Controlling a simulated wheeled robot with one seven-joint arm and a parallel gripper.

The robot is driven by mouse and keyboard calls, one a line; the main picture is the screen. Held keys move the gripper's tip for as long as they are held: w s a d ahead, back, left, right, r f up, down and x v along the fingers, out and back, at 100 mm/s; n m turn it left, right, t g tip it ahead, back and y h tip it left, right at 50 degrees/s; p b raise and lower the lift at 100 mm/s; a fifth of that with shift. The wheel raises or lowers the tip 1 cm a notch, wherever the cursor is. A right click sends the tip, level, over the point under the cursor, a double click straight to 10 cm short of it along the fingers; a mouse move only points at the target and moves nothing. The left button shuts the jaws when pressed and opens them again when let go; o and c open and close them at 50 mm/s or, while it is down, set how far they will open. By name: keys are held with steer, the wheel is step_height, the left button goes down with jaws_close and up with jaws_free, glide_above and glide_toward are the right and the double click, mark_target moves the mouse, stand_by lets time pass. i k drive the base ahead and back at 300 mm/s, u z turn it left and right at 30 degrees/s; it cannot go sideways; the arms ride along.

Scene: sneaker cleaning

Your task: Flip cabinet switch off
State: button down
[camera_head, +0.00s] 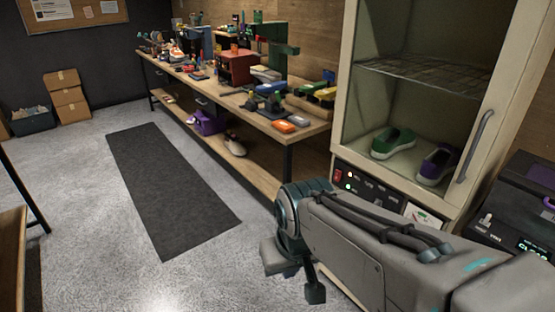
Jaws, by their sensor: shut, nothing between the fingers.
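The cabinet (343,100) is a tall cream unit at the right with a glass-like front. Its control panel (385,197) runs along the lower front, with a red switch (337,176) at the left end and small lit indicators beside it. I cannot tell which way the switch is set. My arm crosses in front of the cabinet's lower part and hides some of it. My gripper (315,291) points down at the arm's left end, below and left of the panel, apart from the switch. It is shut and empty.
Inside the cabinet are a green shoe (393,142) and a purple shoe (437,164) under a wire rack (425,75). A cluttered workbench (300,136) stands left of the cabinet. A dark machine (515,205) stands at the far right. The floor mat (170,185) is clear.

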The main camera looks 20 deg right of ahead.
mark_target(338, 175)
steer(key=z, duration=0.15)
steer(key=i, duration=0.85)
steer(key=z, duration=0.7)
steer(key=i, duration=0.35)
steer(key=z, duration=0.3)
